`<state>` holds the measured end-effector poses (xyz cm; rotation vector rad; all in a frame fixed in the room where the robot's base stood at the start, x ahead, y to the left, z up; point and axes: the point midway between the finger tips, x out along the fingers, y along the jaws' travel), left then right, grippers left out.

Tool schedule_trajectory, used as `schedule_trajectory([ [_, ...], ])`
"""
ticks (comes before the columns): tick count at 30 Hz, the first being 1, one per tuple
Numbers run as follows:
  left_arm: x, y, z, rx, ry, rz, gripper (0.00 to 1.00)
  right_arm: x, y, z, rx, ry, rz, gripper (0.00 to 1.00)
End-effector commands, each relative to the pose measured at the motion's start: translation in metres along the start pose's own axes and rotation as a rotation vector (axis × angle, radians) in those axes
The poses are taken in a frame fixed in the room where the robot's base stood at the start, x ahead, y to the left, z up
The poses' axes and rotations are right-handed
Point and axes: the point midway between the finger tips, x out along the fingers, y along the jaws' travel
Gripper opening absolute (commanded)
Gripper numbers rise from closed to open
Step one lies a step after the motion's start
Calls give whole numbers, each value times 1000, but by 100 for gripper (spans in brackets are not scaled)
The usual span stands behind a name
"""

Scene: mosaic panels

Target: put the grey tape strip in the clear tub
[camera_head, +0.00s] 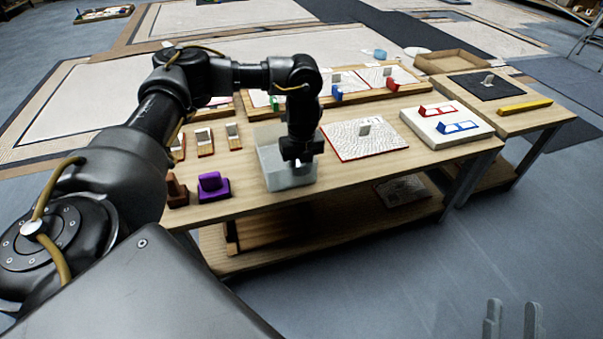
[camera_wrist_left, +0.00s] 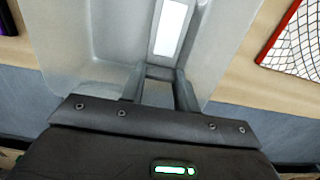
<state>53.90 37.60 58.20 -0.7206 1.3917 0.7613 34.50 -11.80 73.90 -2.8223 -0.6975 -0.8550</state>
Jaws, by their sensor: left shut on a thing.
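The clear tub (camera_head: 290,179) stands at the near edge of the wooden table; its pale walls also fill much of the left wrist view (camera_wrist_left: 85,40). My left gripper (camera_head: 297,161) reaches down over the tub's opening. In the left wrist view its fingers (camera_wrist_left: 160,88) are shut on a grey strip with a white face (camera_wrist_left: 172,28), which looks like the grey tape strip. The strip is within the tub's outline; whether it touches the floor of the tub I cannot tell. My right gripper (camera_head: 512,319) is open and empty at the lower right, away from the table.
A purple block (camera_head: 213,187) and a brown block (camera_head: 177,193) sit left of the tub. Several brown strips (camera_head: 205,142) lie behind them. A white mosaic panel with a red edge (camera_head: 362,139) lies right of the tub. A white board (camera_head: 445,125) is farther right.

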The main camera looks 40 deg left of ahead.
Motion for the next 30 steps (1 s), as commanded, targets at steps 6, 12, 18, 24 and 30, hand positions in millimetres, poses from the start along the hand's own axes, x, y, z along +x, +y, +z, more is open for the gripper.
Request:
schedule_trajectory([
  [6, 17, 0, -1, 1, 1, -1, 2, -2, 8, -12, -12, 122, 23, 36],
  [12, 16, 0, -1, 1, 0, -1, 2, -2, 8, -13, -12, 124, 23, 36],
  [18, 18, 0, -1, 1, 0, -1, 34, -2, 8, -13, -11, 121, 22, 36],
  [24, 18, 0, -1, 1, 0, -1, 39, -2, 8, -12, -11, 120, 22, 36],
  [30, 14, 0, -1, 1, 0, -1, 39, -1, 8, -13, -12, 122, 22, 36],
])
